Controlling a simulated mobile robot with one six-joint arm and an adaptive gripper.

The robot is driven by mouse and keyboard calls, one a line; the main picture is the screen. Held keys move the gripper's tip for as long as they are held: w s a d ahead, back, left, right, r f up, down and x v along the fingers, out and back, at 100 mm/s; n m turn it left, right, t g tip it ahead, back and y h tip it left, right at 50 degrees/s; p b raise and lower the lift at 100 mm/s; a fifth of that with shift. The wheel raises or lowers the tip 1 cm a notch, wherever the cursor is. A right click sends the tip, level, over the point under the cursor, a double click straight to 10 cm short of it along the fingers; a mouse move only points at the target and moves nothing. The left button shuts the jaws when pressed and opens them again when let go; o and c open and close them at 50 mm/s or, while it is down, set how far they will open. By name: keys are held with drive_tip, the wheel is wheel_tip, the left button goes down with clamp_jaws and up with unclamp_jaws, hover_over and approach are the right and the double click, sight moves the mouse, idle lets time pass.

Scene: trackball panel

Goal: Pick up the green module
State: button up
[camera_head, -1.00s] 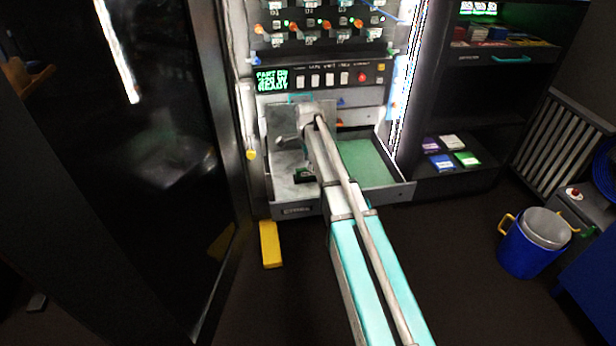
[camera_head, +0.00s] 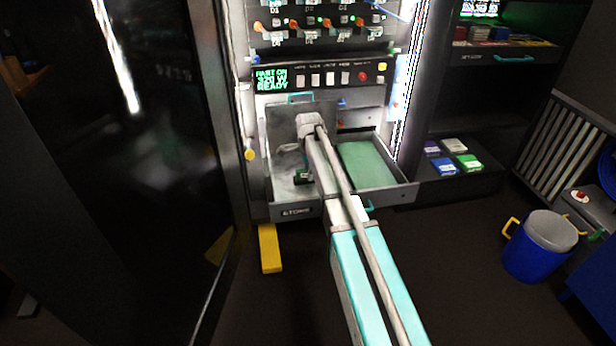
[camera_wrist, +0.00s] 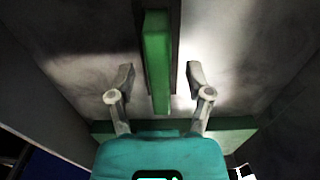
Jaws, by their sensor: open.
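A long green block (camera_wrist: 157,60) lies in the middle of the wrist view, on a grey surface. My gripper (camera_wrist: 160,80) is open, with one finger on each side of the block and a gap on both sides. In the head view, a small dark piece with green on it (camera_head: 303,178) sits in the left part of the open drawer (camera_head: 298,211), below my arm's end; I cannot tell whether it is the same block. My gripper's fingers are hidden there. A flat green-and-white module (camera_head: 468,163) also lies on the lower right shelf, away from my gripper.
The drawer's right part has a green floor (camera_head: 366,164). A lit control panel (camera_head: 320,77) stands behind it. Blue (camera_head: 443,166) and white (camera_head: 454,145) modules lie on the right shelf. A yellow block (camera_head: 269,248) and a blue bucket (camera_head: 535,250) stand on the floor.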

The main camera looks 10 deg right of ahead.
drive_tip(key=shift+c, duration=0.3)
clamp_jaws()
drive_tip(key=shift+r, duration=0.2)
wheel_tip(320, 180, up, 3)
drive_tip(key=p, duration=0.3)
drive_tip(key=s+d+r+p, duration=0.3)
drive_tip(key=s+r+p, duration=0.6)
drive_tip(key=s, duration=0.4)
drive_tip(key=shift+s+r+p, duration=0.3)
drive_tip(key=shift+p, duration=0.2)
drive_tip(key=shift+d, duration=0.1)
